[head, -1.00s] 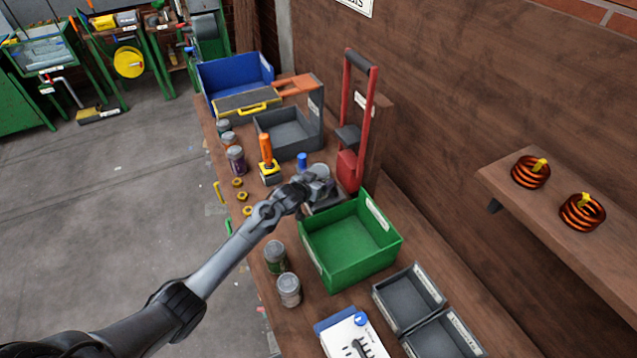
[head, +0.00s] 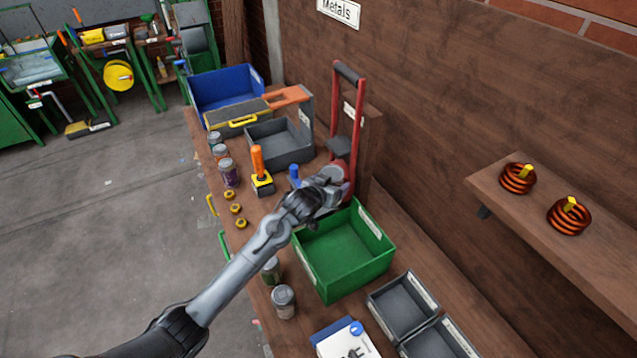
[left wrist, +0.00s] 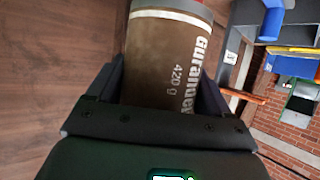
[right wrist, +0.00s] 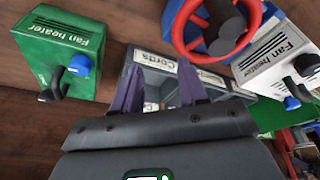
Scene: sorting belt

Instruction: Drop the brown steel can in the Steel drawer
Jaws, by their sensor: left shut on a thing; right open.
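My left gripper (head: 328,190) is shut on the brown can (head: 333,172), near the far corner of the green bin in the head view. In the left wrist view the can (left wrist: 162,62) is brown with white lettering and a pale band, and sits between the left gripper's fingers (left wrist: 160,85). My right gripper (right wrist: 158,88) is open and empty in the right wrist view; it is not in the head view. I cannot make out a drawer labelled Steel in any view.
The green bin (head: 382,262) stands beside the held can. A red-handled press (head: 355,135) is close behind. Several other cans (head: 284,301) line the bench's front edge. Yellow (head: 212,205) and green (head: 223,244) handles stick out there.

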